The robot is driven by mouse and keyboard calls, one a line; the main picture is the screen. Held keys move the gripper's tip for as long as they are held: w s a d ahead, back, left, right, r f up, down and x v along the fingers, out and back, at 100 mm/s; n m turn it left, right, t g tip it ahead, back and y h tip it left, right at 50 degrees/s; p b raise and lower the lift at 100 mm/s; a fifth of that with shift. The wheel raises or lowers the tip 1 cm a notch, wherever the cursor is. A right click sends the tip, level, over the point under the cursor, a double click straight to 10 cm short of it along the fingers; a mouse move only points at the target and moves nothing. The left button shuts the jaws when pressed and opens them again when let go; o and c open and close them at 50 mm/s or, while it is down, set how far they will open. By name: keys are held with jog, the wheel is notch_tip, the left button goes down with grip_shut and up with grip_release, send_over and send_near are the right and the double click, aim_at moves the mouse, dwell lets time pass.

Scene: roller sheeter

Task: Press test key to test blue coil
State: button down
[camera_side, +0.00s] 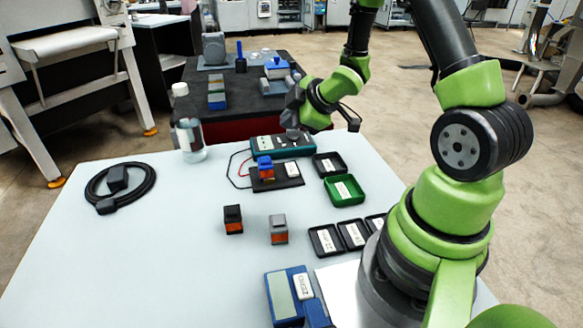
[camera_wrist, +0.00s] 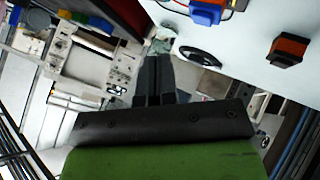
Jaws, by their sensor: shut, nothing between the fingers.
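The blue coil (camera_side: 264,163), with an orange lower part, stands on a black fixture (camera_side: 283,183) with a white label. Red and black leads run from the fixture to the teal tester (camera_side: 309,143) behind it. My gripper (camera_side: 292,132) is at the tester, fingers shut and empty; whether they touch it cannot be told. The arm's end partly covers the tester, and I cannot make out the test key. In the wrist view the shut fingers (camera_wrist: 156,60) show in the middle, and the blue coil (camera_wrist: 206,13) is at the top edge.
A black coil (camera_side: 233,219) and a grey coil (camera_side: 279,229) stand on the table's middle. A green tray (camera_side: 344,203) and black trays lie at the right. A bottle (camera_side: 190,140) and looped cable (camera_side: 120,186) are left; a blue meter (camera_side: 281,297) is in front.

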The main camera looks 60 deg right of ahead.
aim_at(291, 169)
jog(key=shift+f, duration=4.4)
jog(key=shift+f, duration=0.4)
jog(key=shift+f, duration=0.45)
jog(key=shift+r, duration=0.9)
jog(key=shift+r, duration=2.5)
